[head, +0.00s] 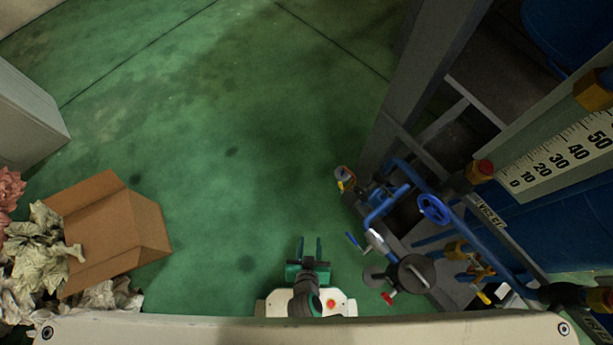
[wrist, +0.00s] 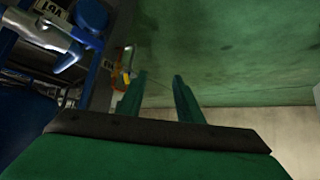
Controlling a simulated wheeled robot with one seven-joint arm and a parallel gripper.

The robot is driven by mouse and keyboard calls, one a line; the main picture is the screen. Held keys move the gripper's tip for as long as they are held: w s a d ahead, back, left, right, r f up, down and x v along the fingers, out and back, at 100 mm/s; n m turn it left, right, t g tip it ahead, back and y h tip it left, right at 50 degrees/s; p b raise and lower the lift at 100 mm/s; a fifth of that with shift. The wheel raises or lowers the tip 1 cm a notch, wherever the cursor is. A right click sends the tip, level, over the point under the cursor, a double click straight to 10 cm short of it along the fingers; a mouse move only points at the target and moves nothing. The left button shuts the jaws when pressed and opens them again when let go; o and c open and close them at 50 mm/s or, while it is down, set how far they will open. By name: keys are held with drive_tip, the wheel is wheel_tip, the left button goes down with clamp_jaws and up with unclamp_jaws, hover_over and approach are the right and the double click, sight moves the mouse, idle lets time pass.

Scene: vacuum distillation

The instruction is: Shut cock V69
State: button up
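My gripper (head: 310,246) is at the bottom middle of the head view, over the green floor. Its two green fingers stand apart with nothing between them; they also show in the wrist view (wrist: 160,76). I cannot make out a V69 tag, so I cannot tell which cock it is. A silver cock with a blue lever (head: 353,241) is to the right of my gripper, apart from it. A silver fitting (wrist: 58,38) on blue pipework is at the upper left of the wrist view, with a partly readable tag (wrist: 52,8) above it.
A grey steel frame (head: 402,95) stands behind. A cardboard box (head: 112,225) with crumpled paper (head: 42,245) lies left. The middle floor (head: 240,130) is clear.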

drive_tip(key=shift+n+t+y, duration=0.3)
drive_tip(key=shift+t+y, duration=0.1)
drive_tip(key=shift+t, duration=0.2)
drive_tip(key=shift+s+a+r, duration=0.2)
drive_tip(key=shift+r, duration=0.6)
drive_tip(key=shift+s+a+r, duration=0.15)
drive_tip(key=shift+a+r, duration=0.1)
drive_tip(key=shift+r, duration=0.55)
drive_tip(key=shift+s+a+r, duration=0.2)
drive_tip(key=shift+r, duration=0.6)
